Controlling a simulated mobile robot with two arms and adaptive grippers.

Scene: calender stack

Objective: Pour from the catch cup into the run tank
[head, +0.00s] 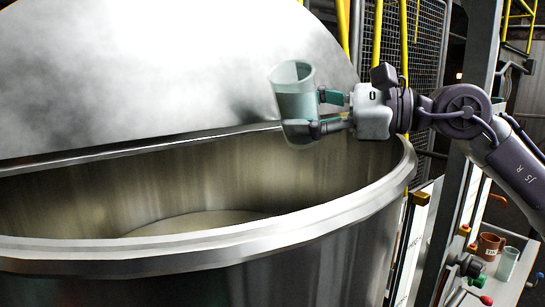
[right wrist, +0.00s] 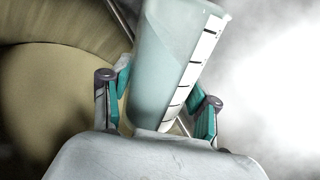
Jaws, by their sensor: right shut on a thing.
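The catch cup (head: 295,98) is a translucent pale green cup, tilted slightly, held above the far right part of the run tank's opening. My right gripper (head: 322,112) is shut on the cup from its right side. In the right wrist view the cup (right wrist: 168,60) stands between the teal finger pads of the gripper (right wrist: 160,112), with a white marked strip on its side. The cup seems to hold pale liquid; how much I cannot tell. The run tank (head: 290,232) is a large round metal vessel with pale liquid low inside. My left gripper is not in view.
A big metal lid (head: 130,75) stands raised behind the tank. Yellow bars and a mesh guard (head: 425,45) are behind my right arm. At the lower right, a brown container (head: 489,246) and another clear green cup (head: 508,263) stand on a light surface beside a metal post.

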